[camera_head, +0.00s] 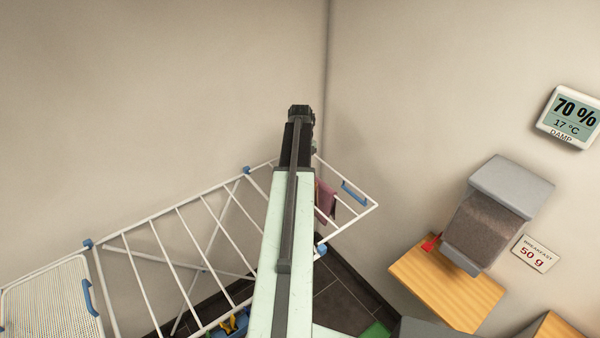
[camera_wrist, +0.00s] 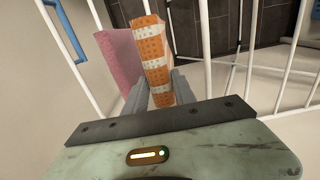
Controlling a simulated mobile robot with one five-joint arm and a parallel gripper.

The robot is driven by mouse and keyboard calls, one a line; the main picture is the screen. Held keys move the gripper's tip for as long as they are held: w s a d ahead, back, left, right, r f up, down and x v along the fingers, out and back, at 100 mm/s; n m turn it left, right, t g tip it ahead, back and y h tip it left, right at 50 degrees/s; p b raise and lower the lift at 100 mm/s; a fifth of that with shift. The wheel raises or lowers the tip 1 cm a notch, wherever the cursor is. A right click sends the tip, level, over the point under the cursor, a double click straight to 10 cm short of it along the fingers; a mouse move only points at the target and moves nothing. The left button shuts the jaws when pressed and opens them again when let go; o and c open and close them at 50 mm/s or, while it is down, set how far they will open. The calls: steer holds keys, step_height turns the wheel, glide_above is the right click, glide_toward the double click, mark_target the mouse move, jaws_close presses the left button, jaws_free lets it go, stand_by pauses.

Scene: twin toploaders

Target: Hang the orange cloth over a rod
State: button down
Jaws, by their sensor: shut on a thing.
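The orange cloth (camera_wrist: 152,50), with pale stripes, is between my gripper's fingers (camera_wrist: 151,90) in the wrist view. My gripper is shut on it, above the rods of the white drying rack (camera_head: 167,252). The cloth's lower part reaches down among the rods in that view; I cannot tell whether it touches one. In the head view my arm hides the cloth and the gripper's fingers. A pink cloth (camera_wrist: 119,63) hangs close beside the orange cloth, to its left in the wrist view; it also shows right of my arm in the head view (camera_head: 326,202).
A white mesh panel (camera_head: 50,300) covers the rack's left end. The rack has blue clips and handles (camera_head: 354,193). A grey dispenser (camera_head: 497,215) hangs above a wooden shelf (camera_head: 446,288) at right. Something blue and yellow (camera_head: 232,324) lies below the rack. Walls meet behind it.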

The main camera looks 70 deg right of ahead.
step_height(320, 180, down, 10)
steer(key=b, duration=0.9)
steer(key=shift+f, duration=0.1)
steer(key=c, duration=0.9)
jaws_free()
steer(key=shift+c, duration=0.2)
step_height(320, 180, up, 8)
steer(key=p, duration=0.8)
steer(key=shift+f, duration=0.1)
